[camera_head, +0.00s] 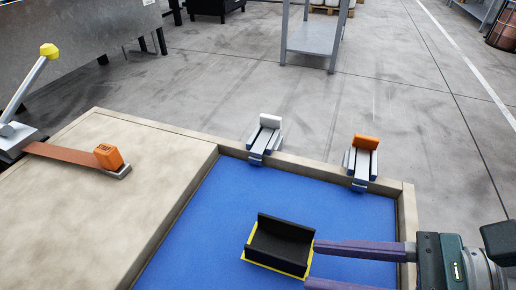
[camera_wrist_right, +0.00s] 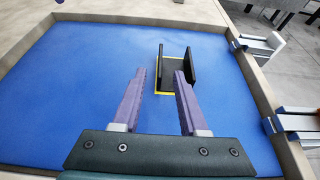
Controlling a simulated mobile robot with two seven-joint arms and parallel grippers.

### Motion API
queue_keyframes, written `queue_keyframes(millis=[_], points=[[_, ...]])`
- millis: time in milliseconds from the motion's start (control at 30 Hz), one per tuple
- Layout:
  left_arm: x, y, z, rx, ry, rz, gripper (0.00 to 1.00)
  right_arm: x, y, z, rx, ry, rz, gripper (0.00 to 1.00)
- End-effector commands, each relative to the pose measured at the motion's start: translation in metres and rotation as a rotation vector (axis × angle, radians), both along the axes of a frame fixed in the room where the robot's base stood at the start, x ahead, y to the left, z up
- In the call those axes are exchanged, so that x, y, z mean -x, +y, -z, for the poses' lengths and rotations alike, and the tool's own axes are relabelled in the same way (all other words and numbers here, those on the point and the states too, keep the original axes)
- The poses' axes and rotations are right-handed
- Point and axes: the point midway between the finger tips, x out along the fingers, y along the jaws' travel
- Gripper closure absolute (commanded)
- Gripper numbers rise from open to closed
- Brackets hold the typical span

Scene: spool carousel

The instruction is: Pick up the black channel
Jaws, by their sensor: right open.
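The black channel (camera_head: 282,240) is a U-shaped piece with two raised walls. It lies on a yellow-edged patch on the blue mat, and it also shows in the right wrist view (camera_wrist_right: 174,72). My right gripper (camera_head: 313,264) comes in from the right with two purple fingers spread apart and nothing held between them. Its fingertips (camera_wrist_right: 160,75) are close to the channel's near end. In the right wrist view the right finger overlaps part of the channel, and the left finger is to its left. Whether they touch it cannot be told. My left gripper is out of view.
The blue mat (camera_head: 210,250) lies inside a beige-rimmed table area. A white-topped clamp (camera_head: 266,135) and an orange-topped clamp (camera_head: 362,155) sit on the far rim. An orange STOP block (camera_head: 108,156) and a yellow-knobbed lever (camera_head: 34,80) are at the left.

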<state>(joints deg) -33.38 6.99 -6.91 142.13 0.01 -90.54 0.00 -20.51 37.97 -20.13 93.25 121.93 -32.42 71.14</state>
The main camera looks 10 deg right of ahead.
Motion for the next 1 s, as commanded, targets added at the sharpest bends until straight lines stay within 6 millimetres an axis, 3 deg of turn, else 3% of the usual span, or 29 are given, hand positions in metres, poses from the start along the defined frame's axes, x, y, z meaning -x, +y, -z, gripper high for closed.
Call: queue_keyframes(millis=[500, 800, 1000], points=[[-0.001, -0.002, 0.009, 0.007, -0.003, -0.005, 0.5, -0.034, 0.051, 0.028, 0.0, -0.003, -0.001, 0.57], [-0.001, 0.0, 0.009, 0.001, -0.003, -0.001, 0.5, -0.037, 0.057, 0.03, 0.002, -0.001, -0.003, 0.57], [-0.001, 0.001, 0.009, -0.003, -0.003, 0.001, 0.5, -0.037, 0.056, 0.03, 0.001, -0.002, -0.002, 0.79]])
